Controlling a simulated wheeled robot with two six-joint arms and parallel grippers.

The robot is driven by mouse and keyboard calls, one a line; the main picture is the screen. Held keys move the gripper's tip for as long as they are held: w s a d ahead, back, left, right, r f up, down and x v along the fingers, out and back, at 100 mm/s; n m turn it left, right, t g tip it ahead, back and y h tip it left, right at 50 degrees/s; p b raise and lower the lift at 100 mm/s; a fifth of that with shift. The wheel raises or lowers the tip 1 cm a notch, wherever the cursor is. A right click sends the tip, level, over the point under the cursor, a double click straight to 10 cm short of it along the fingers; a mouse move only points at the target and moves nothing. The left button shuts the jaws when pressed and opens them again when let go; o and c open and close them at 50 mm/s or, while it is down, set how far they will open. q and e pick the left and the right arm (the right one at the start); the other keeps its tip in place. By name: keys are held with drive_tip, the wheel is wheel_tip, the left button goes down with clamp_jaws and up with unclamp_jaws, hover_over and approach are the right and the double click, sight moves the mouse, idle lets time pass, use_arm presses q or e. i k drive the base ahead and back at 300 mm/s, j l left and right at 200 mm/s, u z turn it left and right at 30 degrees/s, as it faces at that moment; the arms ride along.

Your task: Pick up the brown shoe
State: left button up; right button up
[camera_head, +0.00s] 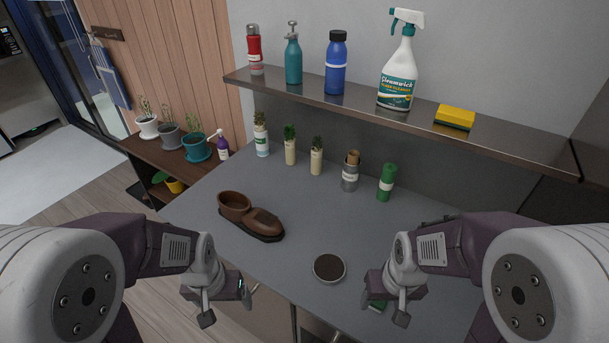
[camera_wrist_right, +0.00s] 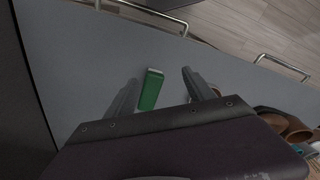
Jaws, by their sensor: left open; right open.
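The brown shoe (camera_head: 264,220) rests on the grey counter (camera_head: 300,220), left of the middle in the head view. Its round opening is at the upper left and its toe points to the lower right. In the right wrist view, part of it shows at the right edge (camera_wrist_right: 285,124). My left gripper (camera_head: 228,307) is open and empty, below the shoe in the picture and apart from it. My right gripper (camera_head: 385,311) is open, well to the right of the shoe. A green block (camera_wrist_right: 151,89) shows between its fingers (camera_wrist_right: 160,76), not gripped.
A round dish with dark contents (camera_head: 329,268) sits between my grippers. Several bottles and jars, including a green one (camera_head: 387,183), line the counter's back. A shelf above holds a spray bottle (camera_head: 397,80) and a yellow sponge (camera_head: 455,117). Potted plants (camera_head: 196,148) stand at left.

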sight(265, 226)
drive_tip(key=i+j, duration=0.15)
drive_tip(key=j, duration=0.2)
drive_tip(key=i+j, duration=0.15)
drive_tip(key=j, duration=0.25)
drive_tip(key=i+j, duration=0.1)
drive_tip(key=j, duration=0.25)
drive_tip(key=i+j+u, duration=0.1)
drive_tip(key=j, duration=0.3)
drive_tip(key=i, duration=0.05)
